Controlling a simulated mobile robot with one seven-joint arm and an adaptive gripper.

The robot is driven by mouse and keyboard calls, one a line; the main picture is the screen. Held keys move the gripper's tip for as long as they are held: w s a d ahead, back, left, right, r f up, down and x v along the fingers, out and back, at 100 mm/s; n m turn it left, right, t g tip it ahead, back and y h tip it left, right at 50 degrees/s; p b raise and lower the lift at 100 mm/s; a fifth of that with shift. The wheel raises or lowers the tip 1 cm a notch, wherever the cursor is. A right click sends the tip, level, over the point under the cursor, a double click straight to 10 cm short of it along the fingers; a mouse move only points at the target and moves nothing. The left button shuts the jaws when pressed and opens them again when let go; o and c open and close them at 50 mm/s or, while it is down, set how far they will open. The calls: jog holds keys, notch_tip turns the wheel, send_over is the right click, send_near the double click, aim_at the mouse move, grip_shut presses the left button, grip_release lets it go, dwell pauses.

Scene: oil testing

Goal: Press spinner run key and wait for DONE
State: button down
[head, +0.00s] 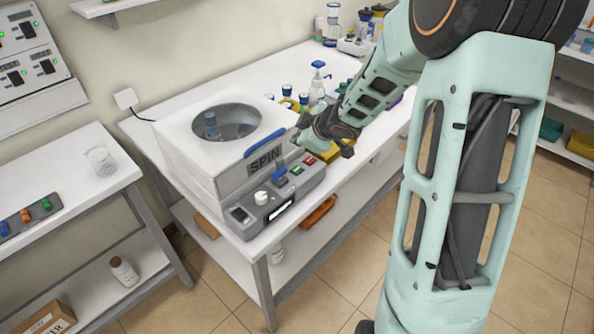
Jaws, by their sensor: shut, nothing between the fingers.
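The spinner (185,160) is a white box marked SPIN on the near end of the white bench. Its lid is down, with a round window (226,122) and a blue handle (265,143). A blue-topped bottle shows through the window. The sloped grey front panel (262,207) carries a white knob (261,197), a blue key (279,174), a green key (296,169) and a red key (309,160). A small lit display (280,211) is too small to read. My gripper (318,141) is shut and empty, above and behind the red key, near the spinner's right front corner.
A side table (60,190) at left holds a glass beaker (101,161). My arm fills the right side. Floor in front is clear.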

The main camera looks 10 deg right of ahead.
aim_at(298, 171)
jog(key=shift+f+b, duration=3.9)
jog(key=shift+f, duration=0.15)
jog(key=shift+f, duration=0.1)
jog(key=shift+f, duration=0.3)
